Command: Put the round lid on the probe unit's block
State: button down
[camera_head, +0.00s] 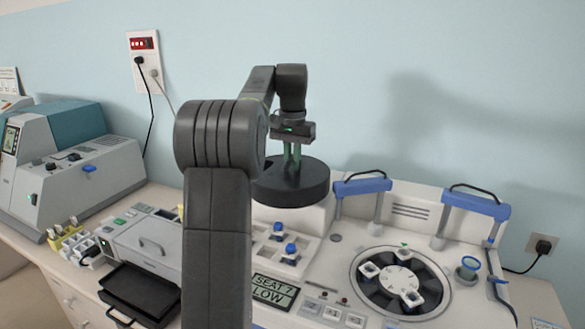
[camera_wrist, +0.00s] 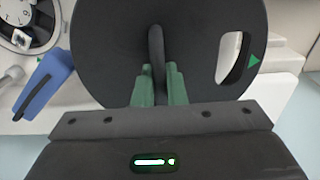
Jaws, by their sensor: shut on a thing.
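The round lid (camera_head: 291,182) is a thick black disc at the back of the bench. It sits on or just over the pale block of the probe unit (camera_head: 305,222); I cannot tell whether it is fully seated. My gripper (camera_head: 292,158) is above it, with green fingers shut on its handle. In the wrist view the fingers (camera_wrist: 160,85) close around the dark bar handle of the lid (camera_wrist: 110,50). An oval opening in the lid shows pale surface, with a green triangle mark (camera_wrist: 253,60) beside it. The display (camera_head: 274,291) reads "SEAT LOW".
Two blue knobs (camera_head: 291,248) stand in front of the lid. Blue-handled arms (camera_head: 362,186) and a round carousel (camera_head: 400,282) lie to the right. A grey instrument (camera_head: 145,240) with a black tray is at left. The wall is close behind.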

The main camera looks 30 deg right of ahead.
jog(key=shift+f, duration=1.15)
jog(key=shift+f, duration=0.1)
jog(key=c, duration=1.5)
grip_release()
jog(key=shift+r, duration=3.85)
